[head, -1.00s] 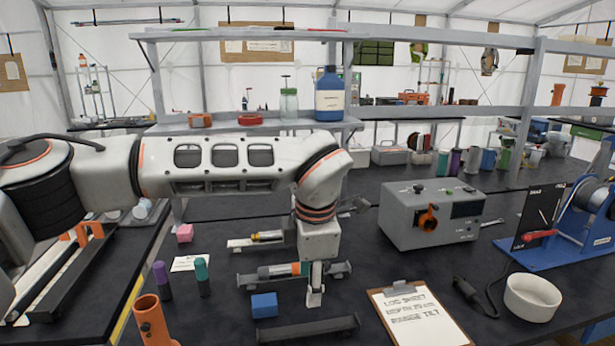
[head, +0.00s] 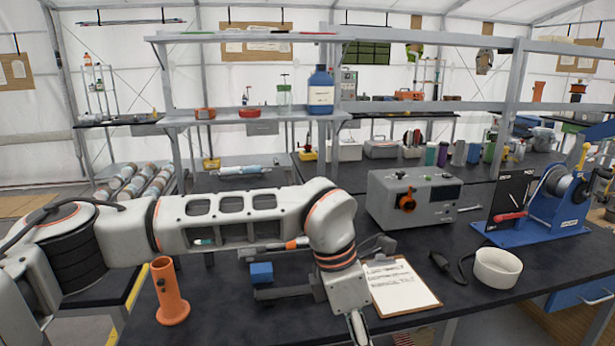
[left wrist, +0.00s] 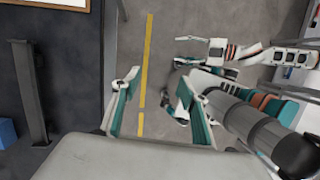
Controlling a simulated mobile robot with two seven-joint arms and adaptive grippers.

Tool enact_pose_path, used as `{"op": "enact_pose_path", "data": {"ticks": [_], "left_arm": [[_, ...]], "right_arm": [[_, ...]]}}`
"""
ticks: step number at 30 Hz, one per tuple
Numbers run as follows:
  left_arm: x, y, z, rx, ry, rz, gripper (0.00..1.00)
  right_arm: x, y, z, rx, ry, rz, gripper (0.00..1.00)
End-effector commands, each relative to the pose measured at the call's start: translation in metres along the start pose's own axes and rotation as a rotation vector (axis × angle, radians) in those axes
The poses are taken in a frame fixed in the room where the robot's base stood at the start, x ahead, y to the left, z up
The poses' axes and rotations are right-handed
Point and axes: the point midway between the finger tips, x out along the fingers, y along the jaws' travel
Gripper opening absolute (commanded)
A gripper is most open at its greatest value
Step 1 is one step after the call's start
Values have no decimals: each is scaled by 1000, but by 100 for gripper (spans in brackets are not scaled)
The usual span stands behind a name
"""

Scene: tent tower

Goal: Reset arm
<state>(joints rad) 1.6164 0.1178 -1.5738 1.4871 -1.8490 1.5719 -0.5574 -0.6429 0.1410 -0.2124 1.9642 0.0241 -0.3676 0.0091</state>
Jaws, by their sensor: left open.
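My left arm reaches in from the left across the head view and bends down at the wrist. My left gripper (head: 357,328) is at the bottom of that view, beside the clipboard (head: 400,284), near the table's front edge, its tips cut off by the frame. In the left wrist view its two fingers (left wrist: 160,92) are spread apart with nothing between them, over grey floor with a yellow line.
A black worktop (head: 220,300) carries an orange tube holder (head: 172,293), a blue block (head: 261,273), a grey instrument box (head: 413,200), a white bowl (head: 497,267) and a blue reel stand (head: 545,215). A dark bar (left wrist: 32,92) lies near the table edge.

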Motion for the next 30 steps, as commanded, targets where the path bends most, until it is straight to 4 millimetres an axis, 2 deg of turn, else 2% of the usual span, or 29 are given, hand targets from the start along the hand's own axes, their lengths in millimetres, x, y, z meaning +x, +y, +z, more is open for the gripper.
{"op": "enact_pose_path", "data": {"ticks": [1, 3, 7, 9, 12, 15, 19, 23, 26, 30], "left_arm": [[14, -21, 11, -2, -55, -77, 44], [26, -51, 29, -14, -148, -188, 44], [32, -106, 65, -73, -350, -414, 44], [26, -129, 83, -122, -460, -534, 44], [10, -152, 105, -213, -618, -696, 44], [-12, -160, 121, -329, -772, -850, 44], [-42, -149, 130, -513, -966, -1035, 44], [-65, -118, 122, -732, -1147, -1196, 44], [-71, -84, 105, -925, -1275, -1305, 44], [-62, -30, 63, -1227, -1435, -1429, 44]], "right_arm": [[1, 1, -2, 0, 4, 1, 47], [1, 1, -3, 0, 5, 1, 47], [-1, -1, 2, 2, -3, -1, 47], [-2, -2, 4, 2, -7, -2, 47], [-2, -2, 5, 3, -8, -2, 47], [-2, -2, 5, 3, -9, -2, 47], [-1, -2, 6, 3, -10, -2, 47], [-1, -2, 6, 3, -10, -2, 47], [-1, -2, 5, 3, -10, -2, 47], [-1, -2, 5, 3, -9, -2, 47]]}}
